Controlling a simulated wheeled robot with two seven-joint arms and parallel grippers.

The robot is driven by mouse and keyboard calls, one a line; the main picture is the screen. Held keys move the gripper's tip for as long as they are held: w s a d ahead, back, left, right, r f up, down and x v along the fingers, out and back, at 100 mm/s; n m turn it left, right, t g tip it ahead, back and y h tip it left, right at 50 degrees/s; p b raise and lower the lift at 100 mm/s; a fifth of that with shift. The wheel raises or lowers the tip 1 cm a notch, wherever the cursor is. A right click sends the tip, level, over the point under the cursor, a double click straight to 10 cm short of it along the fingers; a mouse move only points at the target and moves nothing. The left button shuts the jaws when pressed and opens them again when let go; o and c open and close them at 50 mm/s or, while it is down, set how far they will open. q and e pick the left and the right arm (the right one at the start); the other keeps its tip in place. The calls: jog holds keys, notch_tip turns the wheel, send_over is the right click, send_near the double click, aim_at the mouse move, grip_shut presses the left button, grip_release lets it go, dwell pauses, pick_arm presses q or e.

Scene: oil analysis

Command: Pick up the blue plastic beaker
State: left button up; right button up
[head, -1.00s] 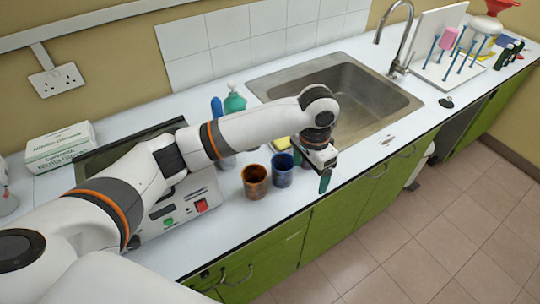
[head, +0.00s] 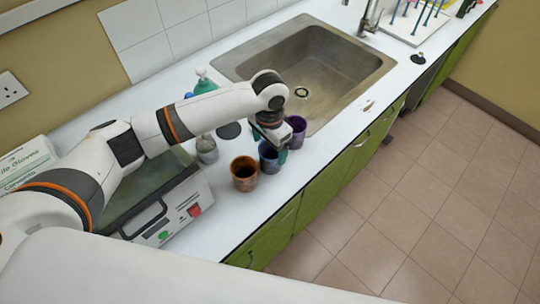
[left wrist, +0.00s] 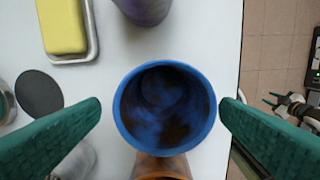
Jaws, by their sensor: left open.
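The blue plastic beaker (head: 268,160) stands upright on the white counter, partly hidden by my left gripper in the head view. In the left wrist view I look down into the blue beaker (left wrist: 122,118); its inside has dark brown stains. My left gripper (head: 277,148) is open, with its green fingers (left wrist: 163,110) on either side of the beaker and a visible gap on each side. A small gripper-like shape, likely my right gripper (left wrist: 288,103), shows at the right edge of the wrist view, too small to read its jaws.
An orange-brown beaker (head: 244,178) stands close beside the blue one, and a purple beaker (head: 297,130) stands on its other side. A yellow sponge (left wrist: 62,24) lies nearby. The sink (head: 335,75) is behind, a hotplate-like device (head: 150,215) is left, and the counter's front edge is close.

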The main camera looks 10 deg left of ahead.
aim_at(271, 156)
pick_arm(q)
jog(key=f, duration=0.1)
jog(key=f+p, duration=0.1)
jog(key=f, duration=0.2)
jog(key=shift+d+f, duration=0.2)
jog(key=shift+d, duration=0.05)
jog(key=shift+f, duration=0.3)
pick_arm(e)
jog(key=shift+w+a+r, duration=0.4)
jog(key=shift+a+r, duration=0.35)
jog(key=shift+r, duration=0.1)
pick_arm(q)
jog(key=c, duration=1.1)
pick_arm(e)
jog(key=shift+d, duration=0.3)
